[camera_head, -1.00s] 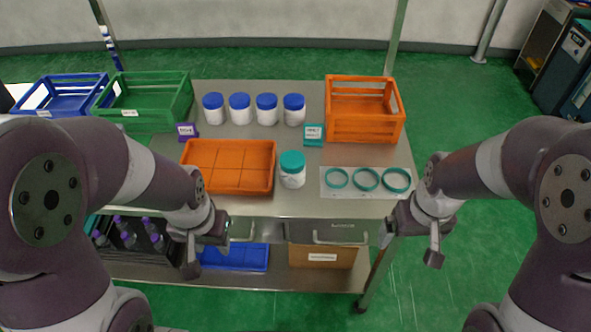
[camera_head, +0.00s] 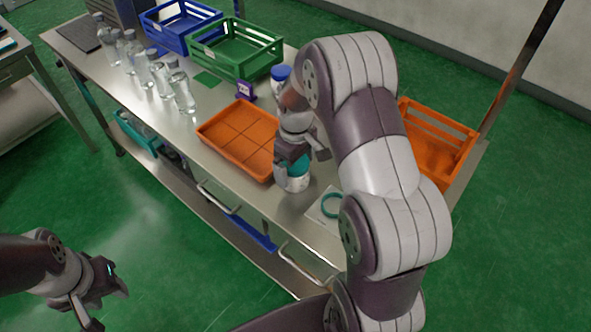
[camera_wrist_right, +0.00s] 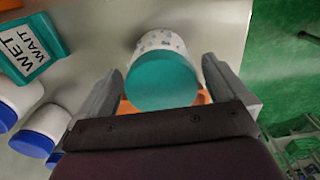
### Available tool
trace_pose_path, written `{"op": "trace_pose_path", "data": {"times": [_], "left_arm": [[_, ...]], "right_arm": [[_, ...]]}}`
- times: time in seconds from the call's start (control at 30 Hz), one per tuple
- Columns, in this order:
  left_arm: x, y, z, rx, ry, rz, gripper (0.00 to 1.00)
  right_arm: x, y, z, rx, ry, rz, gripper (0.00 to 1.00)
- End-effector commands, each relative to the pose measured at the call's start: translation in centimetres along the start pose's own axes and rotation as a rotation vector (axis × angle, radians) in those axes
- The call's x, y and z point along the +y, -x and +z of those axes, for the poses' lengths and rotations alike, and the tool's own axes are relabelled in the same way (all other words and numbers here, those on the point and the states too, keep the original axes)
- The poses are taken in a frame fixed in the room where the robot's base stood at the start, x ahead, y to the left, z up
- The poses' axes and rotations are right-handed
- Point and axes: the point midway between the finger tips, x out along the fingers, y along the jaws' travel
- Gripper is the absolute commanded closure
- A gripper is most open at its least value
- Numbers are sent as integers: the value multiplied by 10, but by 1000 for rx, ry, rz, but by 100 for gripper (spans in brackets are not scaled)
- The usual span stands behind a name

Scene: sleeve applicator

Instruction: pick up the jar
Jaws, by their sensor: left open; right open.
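The jar with the teal lid and white body (camera_head: 293,184) stands upright on the steel table, just right of the orange tray. My right gripper (camera_head: 292,158) is over it from above and partly hides its lid. In the right wrist view the teal lid (camera_wrist_right: 162,82) lies between the two open fingers of my right gripper (camera_wrist_right: 163,88), with a gap visible on the right side; whether the left finger touches cannot be told. My left gripper (camera_head: 112,285) is open and empty, out in front of the table over the green floor.
The orange divided tray (camera_head: 240,137) is left of the jar. A teal ring (camera_head: 331,205) lies on a plate to its right. Blue-lidded jars (camera_wrist_right: 38,140) and a teal "WET WAIT" sign (camera_wrist_right: 28,50) are nearby. Several clear bottles (camera_head: 160,78) stand at the far left.

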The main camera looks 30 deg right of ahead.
Motion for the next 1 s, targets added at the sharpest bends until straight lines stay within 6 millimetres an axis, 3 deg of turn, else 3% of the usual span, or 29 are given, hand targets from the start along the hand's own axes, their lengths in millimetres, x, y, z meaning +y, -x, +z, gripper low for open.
{"op": "trace_pose_path", "data": {"times": [0.27,0.5,0.8,1.0], "left_arm": [[0,0,0,0,0,0,57],[0,0,0,0,0,0,57],[0,0,0,0,0,0,57],[0,-3,0,0,0,0,57]], "right_arm": [[0,-9,0,1,0,1,0],[0,-9,0,1,0,1,65],[0,-5,-1,3,0,2,65],[1,20,-1,6,0,4,65]]}}
